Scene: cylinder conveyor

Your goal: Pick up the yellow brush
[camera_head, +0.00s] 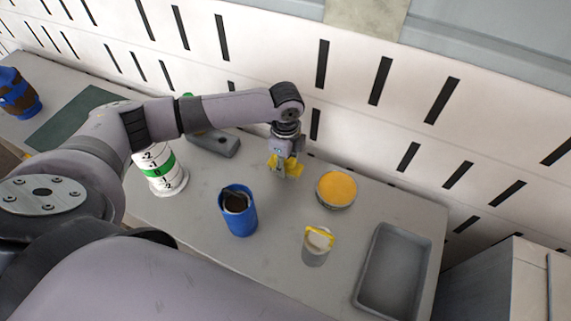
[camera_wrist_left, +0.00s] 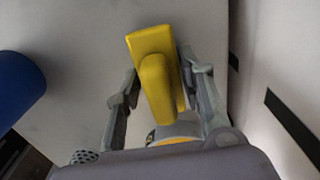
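The yellow brush (camera_head: 294,167) is at the back of the grey table, under my left gripper (camera_head: 284,168). In the left wrist view, the yellow brush (camera_wrist_left: 158,80) lies between the two fingers of my left gripper (camera_wrist_left: 160,65). The fingertips are very close to its sides; I cannot tell whether they press on it. The fingers hide part of the brush in the head view, and I cannot tell whether it touches the table. My right gripper is in neither view.
A round tin (camera_head: 337,188) with orange contents stands right of the gripper. A clear cup (camera_head: 317,252) with a yellow piece, a blue cup (camera_head: 238,214) and a grey tray (camera_head: 432,262) are nearer. A white cylinder (camera_head: 165,178) stands left. The slotted wall (camera_head: 290,40) is close behind.

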